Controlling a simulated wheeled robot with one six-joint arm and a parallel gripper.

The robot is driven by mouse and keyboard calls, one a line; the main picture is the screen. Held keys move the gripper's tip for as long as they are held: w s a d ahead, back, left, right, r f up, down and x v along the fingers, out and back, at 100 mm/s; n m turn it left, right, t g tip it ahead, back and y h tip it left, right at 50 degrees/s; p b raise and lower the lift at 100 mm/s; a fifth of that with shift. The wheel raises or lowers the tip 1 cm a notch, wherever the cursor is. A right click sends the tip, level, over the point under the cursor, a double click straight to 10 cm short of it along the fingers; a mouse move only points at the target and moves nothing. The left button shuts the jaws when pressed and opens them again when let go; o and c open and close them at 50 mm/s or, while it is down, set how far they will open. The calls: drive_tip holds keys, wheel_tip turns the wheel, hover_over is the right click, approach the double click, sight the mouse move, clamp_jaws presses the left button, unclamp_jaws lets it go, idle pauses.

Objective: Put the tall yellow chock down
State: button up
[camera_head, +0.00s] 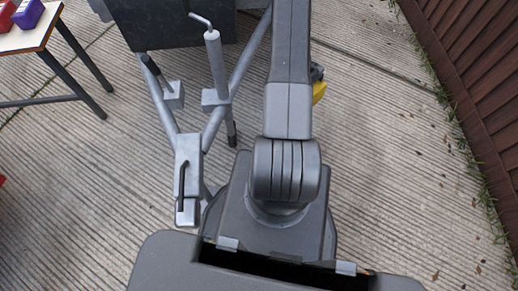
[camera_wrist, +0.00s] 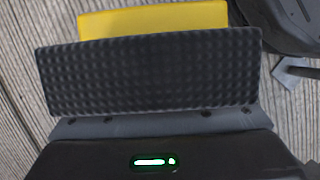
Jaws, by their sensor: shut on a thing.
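The tall yellow chock (camera_wrist: 155,18) shows as a yellow band at the top of the wrist view, behind the dark textured pad of my gripper (camera_wrist: 150,70). My gripper is shut on it. Most of the chock is hidden by the pad. In the head view only a small yellow part of the chock (camera_head: 319,92) sticks out to the right of my arm, which hides the rest of it and most of my gripper. I cannot tell how far the chock is above the ground.
A grey trailer drawbar (camera_head: 188,150) with an upright crank post (camera_head: 215,65) stands just left of my arm. A table (camera_head: 30,38) with a red and a purple object is at upper left. A brown fence (camera_head: 475,60) runs along the right. Ribbed concrete (camera_head: 390,150) between is clear.

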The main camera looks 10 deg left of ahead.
drive_tip(key=s+a+f+n+t+b, duration=0.1)
drive_tip(key=a+f+n+b, duration=0.4)
drive_tip(key=f, duration=0.9)
drive_tip(key=s+a+f+n+t+y+b, duration=0.1)
drive_tip(key=a+f+n+t+b, duration=0.2)
drive_tip(key=a+f+n+b, duration=0.3)
drive_tip(key=s+a+f+n+t+b, duration=0.1)
drive_tip(key=a+f+n+b, duration=0.5)
drive_tip(key=f+b, duration=0.7)
drive_tip(key=shift+s+a+f+n+t, duration=0.15)
drive_tip(key=shift+f+n+t, duration=0.25)
drive_tip(key=shift+f, duration=1.75)
drive_tip(key=shift+w+a+f+n+t, duration=0.15)
drive_tip(key=shift+f+n, duration=0.45)
drive_tip(key=shift+f, duration=1.55)
drive_tip(key=shift+s+f, duration=0.1)
drive_tip(key=o, duration=1.3)
drive_tip(key=p+v, duration=0.4)
drive_tip(key=v, duration=0.8)
drive_tip(key=shift+s+d, duration=0.15)
drive_tip(key=shift+d, duration=0.15)
